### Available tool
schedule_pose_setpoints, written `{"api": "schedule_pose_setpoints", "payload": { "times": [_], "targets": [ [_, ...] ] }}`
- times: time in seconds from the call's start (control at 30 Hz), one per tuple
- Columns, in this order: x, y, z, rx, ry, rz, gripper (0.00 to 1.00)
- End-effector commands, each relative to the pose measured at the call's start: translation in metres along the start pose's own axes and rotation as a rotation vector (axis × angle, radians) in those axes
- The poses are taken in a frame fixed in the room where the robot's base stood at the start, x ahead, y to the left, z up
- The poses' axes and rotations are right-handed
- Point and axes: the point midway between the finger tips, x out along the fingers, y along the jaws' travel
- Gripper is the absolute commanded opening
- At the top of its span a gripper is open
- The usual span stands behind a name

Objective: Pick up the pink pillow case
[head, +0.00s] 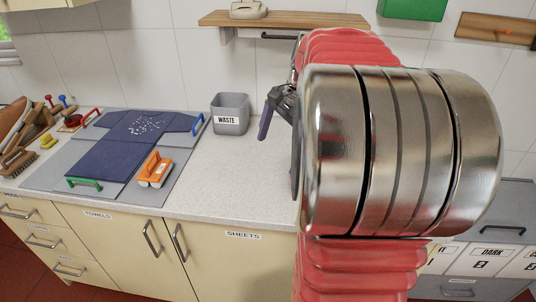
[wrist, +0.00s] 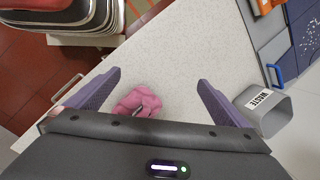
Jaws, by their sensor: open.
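The pink pillow case (wrist: 138,101) lies crumpled on the speckled counter in the wrist view. It shows between my gripper's two purple fingers, closer to the left finger, and its lower edge is partly cut off by my gripper's body. My gripper (wrist: 158,79) is open, with nothing between its fingers. The pillow case is not visible in the head view.
A grey WASTE bin (head: 230,114) stands left of my gripper. A wooden shelf (head: 285,19) is on the wall. The counter between bin and arm is clear.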

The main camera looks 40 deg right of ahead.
Motion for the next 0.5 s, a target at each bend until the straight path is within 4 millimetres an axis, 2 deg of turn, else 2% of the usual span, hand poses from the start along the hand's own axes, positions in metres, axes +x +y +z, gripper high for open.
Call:
{"api": "schedule_pose_setpoints", "payload": {
  "times": [0.03,0.27,0.5],
  "targets": [
    [0.001,0.001,-0.017,0.061,-0.012,0.001,1.00],
    [0.002,0.011,-0.081,0.324,-0.068,0.003,1.00],
    [0.005,0.032,-0.145,0.579,-0.128,0.002,1.00]
  ]
}}
